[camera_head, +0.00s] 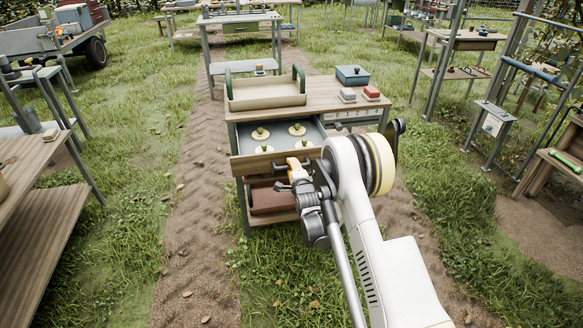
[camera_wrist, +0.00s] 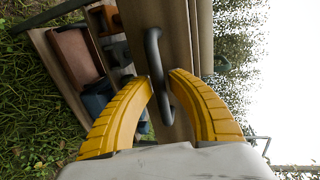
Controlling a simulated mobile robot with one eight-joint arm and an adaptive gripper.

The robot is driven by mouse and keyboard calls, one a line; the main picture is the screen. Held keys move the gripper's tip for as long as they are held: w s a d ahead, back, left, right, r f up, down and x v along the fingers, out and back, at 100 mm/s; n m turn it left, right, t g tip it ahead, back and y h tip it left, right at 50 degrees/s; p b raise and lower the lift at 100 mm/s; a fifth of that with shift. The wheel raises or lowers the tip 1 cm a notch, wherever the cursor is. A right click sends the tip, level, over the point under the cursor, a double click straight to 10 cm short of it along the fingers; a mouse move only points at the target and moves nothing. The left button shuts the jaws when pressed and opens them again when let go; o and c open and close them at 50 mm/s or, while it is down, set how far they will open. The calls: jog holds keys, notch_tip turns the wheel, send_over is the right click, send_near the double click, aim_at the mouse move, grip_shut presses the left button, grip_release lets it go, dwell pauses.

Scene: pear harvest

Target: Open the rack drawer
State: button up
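The rack drawer (camera_head: 275,159) is in the wooden-topped rack (camera_head: 335,92) in the head view. It stands pulled out, its wooden front toward me and its grey inside showing. Several pale round pieces with small dark tops lie in it. My gripper (camera_head: 297,170) is at the right part of the drawer front. In the wrist view, a dark curved handle (camera_wrist: 156,50) on the wooden front runs between the yellow fingers of my gripper (camera_wrist: 161,77). The fingertips close on the bar from both sides. In the head view my arm hides the handle and the drawer's right end.
A tray with green handles (camera_head: 265,94), a blue box (camera_head: 352,75) and small blocks (camera_head: 360,95) stand on the rack top. A brown bin (camera_head: 270,198) sits below the drawer. Grass and a dirt path lie in front. A wooden table (camera_head: 40,195) stands at left.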

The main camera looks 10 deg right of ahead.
aim_at(291, 151)
jog(key=shift+o, duration=0.8)
jog(key=o, duration=0.8)
notch_tip(291, 151, up, 7)
jog(key=shift+w, duration=0.1)
jog(key=shift+s+r, duration=0.2)
jog(key=shift+r, duration=0.7)
jog(key=c, duration=0.8)
jog(key=shift+r, duration=0.7)
jog(key=shift+w, duration=0.1)
jog(key=shift+f, duration=0.1)
